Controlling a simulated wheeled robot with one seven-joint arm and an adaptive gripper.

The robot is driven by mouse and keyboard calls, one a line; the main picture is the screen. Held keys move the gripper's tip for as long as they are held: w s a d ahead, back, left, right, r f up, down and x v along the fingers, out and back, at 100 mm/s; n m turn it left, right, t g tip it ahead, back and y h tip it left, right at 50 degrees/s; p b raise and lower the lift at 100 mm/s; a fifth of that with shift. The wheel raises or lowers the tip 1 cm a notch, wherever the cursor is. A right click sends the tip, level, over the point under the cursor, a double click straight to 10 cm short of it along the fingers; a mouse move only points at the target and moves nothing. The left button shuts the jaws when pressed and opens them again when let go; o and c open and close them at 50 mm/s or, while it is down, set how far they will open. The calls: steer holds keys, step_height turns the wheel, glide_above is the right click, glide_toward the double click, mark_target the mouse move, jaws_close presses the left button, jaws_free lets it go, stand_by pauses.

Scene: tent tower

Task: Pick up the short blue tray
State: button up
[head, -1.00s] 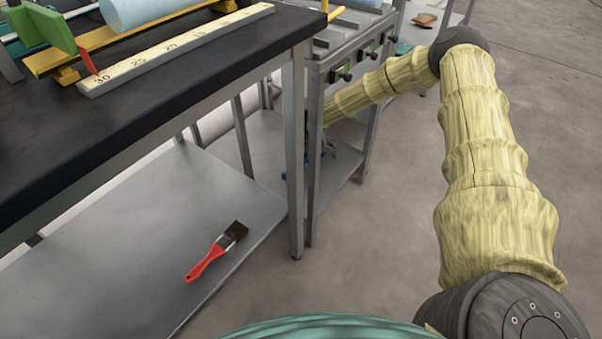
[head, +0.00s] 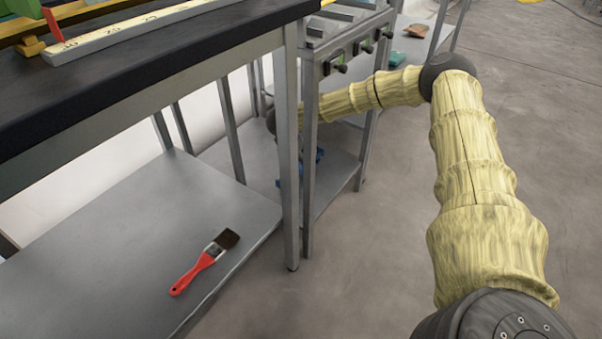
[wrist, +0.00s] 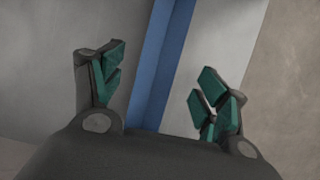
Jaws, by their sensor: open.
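In the wrist view my gripper (wrist: 162,84) is open, with its green-padded fingers apart. A blue strip, apparently part of the short blue tray (wrist: 158,70), runs between the fingers, nearer the left one. I cannot tell how far below the fingertips it is or whether they touch it. In the head view small blue parts of the tray (head: 320,155) show low over the shelf beneath the grill-like unit. Metal legs hide most of the tray and my gripper there.
A dark-topped workbench (head: 150,85) stands at left, with a red brush (head: 205,262) on its lower shelf (head: 90,270). The unit with knobs (head: 340,60) stands beside it. Their legs (head: 290,160) stand close to my arm. Open floor lies at right.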

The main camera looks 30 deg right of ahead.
mark_target(300, 170)
steer(key=shift+b+x, duration=1.4)
steer(key=shift+x, duration=1.7)
steer(key=shift+r, duration=0.15)
steer(key=c, duration=1.2)
